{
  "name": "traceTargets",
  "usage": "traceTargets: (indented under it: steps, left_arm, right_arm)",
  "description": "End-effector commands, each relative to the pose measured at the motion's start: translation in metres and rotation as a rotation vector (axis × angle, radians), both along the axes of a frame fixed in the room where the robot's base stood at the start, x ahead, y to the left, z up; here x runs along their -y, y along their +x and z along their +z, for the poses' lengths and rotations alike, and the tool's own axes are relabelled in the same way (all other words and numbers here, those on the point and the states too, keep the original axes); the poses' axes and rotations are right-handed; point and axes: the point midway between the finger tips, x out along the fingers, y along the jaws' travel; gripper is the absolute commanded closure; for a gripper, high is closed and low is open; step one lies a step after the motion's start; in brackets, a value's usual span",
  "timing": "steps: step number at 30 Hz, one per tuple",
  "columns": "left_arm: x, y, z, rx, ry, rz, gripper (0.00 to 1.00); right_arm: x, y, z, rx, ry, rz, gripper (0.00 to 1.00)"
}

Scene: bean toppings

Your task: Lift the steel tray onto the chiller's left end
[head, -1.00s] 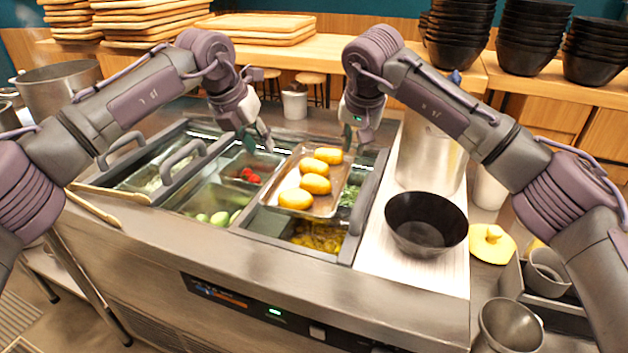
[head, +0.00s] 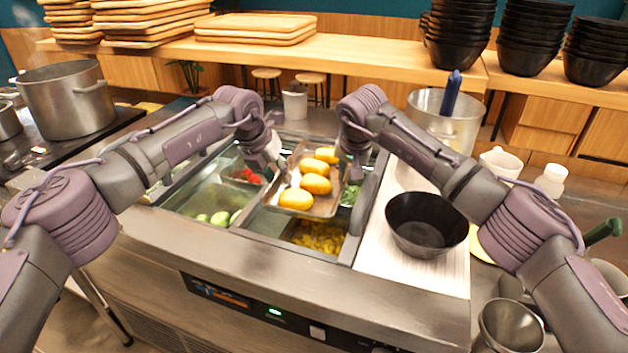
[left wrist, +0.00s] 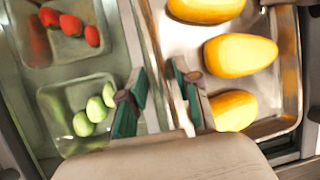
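The steel tray (head: 322,207) holds several yellow potato-like pieces (head: 315,184). It lies over the right-hand wells of the chiller (head: 195,240), tilted in the picture. My left gripper (head: 279,163) is at the tray's left long side. In the left wrist view its two fingers (left wrist: 158,100) stand apart, one on each side of the tray's rim (left wrist: 160,45), with gaps showing. My right gripper (head: 352,172) is at the tray's far right side; its fingertips are small and partly hidden, so its opening is unclear.
Wells with red pieces (head: 247,175) and green pieces (head: 219,217) lie left of the tray. A black bowl (head: 425,224) stands on the white board (head: 382,250) to the right. A steel pot (head: 65,100) stands at the left; a white cup (head: 295,104) is behind the chiller.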

Motion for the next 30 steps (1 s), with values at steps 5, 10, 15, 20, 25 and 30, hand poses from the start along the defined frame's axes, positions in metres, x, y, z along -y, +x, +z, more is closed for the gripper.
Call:
traceTargets:
  steps: [5,10,15,20,25,30]
  left_arm:
    - [0.0,0.0,0.0,0.0,0.0,0.0,0.88]
    - [0.0,0.0,0.001,0.0,0.0,0.0,1.0]
    - [0.0,0.0,0.001,0.0,0.0,0.0,1.0]
    - [0.0,0.0,0.003,0.002,-0.002,0.0,1.0]
    - [0.0,0.0,0.012,0.003,-0.001,0.0,1.0]
    - [0.0,0.0,0.029,0.003,-0.001,0.0,1.0]
  right_arm:
    - [0.0,0.0,0.0,-0.001,0.0,0.0,1.0]
    - [0.0,0.0,0.0,-0.001,0.0,0.0,1.0]
    - [0.0,0.0,0.0,-0.001,-0.001,0.0,1.0]
    - [0.0,0.0,0.002,0.0,0.001,0.0,1.0]
    - [0.0,0.0,0.011,0.001,0.001,0.0,1.0]
    - [0.0,0.0,0.028,0.001,0.0,0.0,1.0]
